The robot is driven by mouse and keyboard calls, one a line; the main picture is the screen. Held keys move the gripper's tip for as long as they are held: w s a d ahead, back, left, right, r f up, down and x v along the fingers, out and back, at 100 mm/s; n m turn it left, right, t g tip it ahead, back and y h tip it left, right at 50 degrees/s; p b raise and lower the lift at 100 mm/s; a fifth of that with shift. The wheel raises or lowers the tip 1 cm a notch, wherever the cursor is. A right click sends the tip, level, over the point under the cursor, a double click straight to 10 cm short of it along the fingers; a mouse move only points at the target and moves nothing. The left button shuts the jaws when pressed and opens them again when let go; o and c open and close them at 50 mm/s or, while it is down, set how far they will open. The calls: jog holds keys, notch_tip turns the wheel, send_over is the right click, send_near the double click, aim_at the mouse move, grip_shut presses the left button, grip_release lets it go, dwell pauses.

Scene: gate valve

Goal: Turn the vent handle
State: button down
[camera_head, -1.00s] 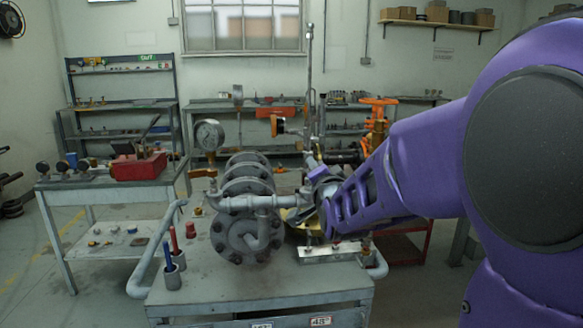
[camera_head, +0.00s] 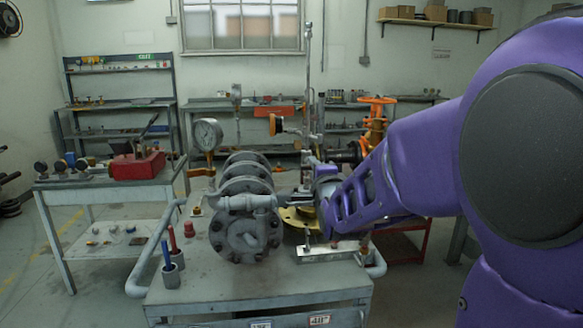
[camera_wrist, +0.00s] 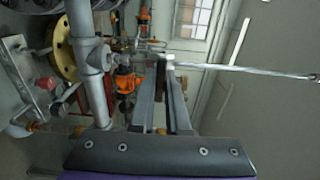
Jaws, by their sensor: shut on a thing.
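My gripper (camera_wrist: 164,82) reaches forward in the wrist view with its two grey fingers nearly parallel. A narrow dark brown piece, apparently the vent handle (camera_wrist: 161,84), shows between them, and the fingers are shut on it. The fingertips are by the small fittings at the foot of a long thin vent rod (camera_wrist: 250,70). In the head view the rod (camera_head: 309,90) stands upright behind the pipework, and my purple wrist hides most of the handle and fingers.
The flanged grey valve body (camera_head: 243,220) stands on the bench, with a pressure gauge (camera_head: 207,134) at its left. A grey pipe (camera_wrist: 92,80) runs close left of my fingers. A yellow flange (camera_head: 300,217) and orange valve (camera_head: 376,120) are nearby.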

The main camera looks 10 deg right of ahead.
jog(key=shift+r, duration=0.1)
jog(key=c, duration=0.9)
grip_release()
jog(key=shift+s, duration=0.1)
